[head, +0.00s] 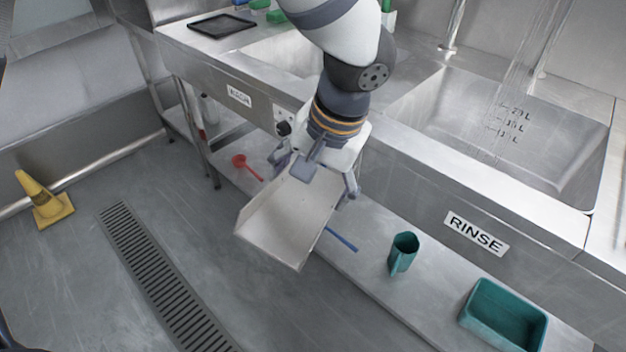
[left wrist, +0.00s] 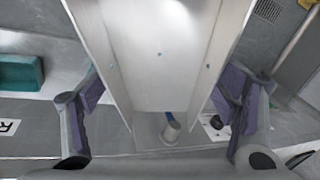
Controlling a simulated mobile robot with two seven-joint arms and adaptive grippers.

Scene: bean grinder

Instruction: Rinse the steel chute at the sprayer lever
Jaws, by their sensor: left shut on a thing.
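The steel chute (head: 288,218) is a pale open trough with raised side walls. My left gripper (head: 318,172) is shut on its upper end and holds it tilted downward, in front of the sink counter and above the low shelf. In the left wrist view the chute (left wrist: 158,55) runs between the two fingers of the left gripper (left wrist: 160,108). Streams of water (head: 522,70) fall into the rinse sink (head: 500,130) at the right, apart from the chute. I cannot make out the sprayer lever. My right gripper is not in view.
The low shelf (head: 375,290) holds a green jug (head: 403,253), a green tub (head: 503,314), a red scoop (head: 246,166) and a blue-handled thing (head: 341,239). The RINSE-labelled sink front (head: 420,195) stands behind. A yellow cone (head: 44,200) and floor drain (head: 160,275) are at left.

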